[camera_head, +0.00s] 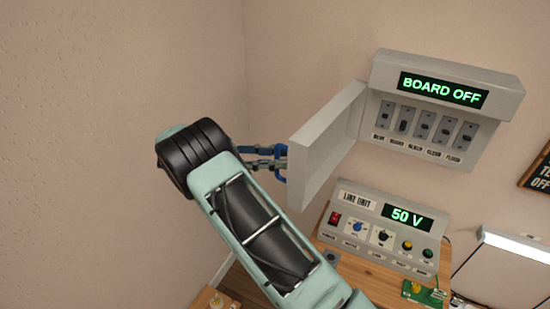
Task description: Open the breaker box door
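The breaker box (445,68) is on the wall at upper right, with a green "BOARD OFF" display and a row of several switches showing. Its pale grey door (322,150) stands swung outward to the left, well away from the box front. My gripper (281,164), with blue parts at its end, is at the door's left edge. The fingertips are partly hidden by the door, so I cannot tell whether they touch it or how far apart they are.
A grey line unit (385,228) reading "50 V" stands on a wooden table (335,262) below the box. A green circuit board (425,294) lies in front of it. A lit lamp bar (515,247) and a dark sign (540,172) are at right. The left wall is bare.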

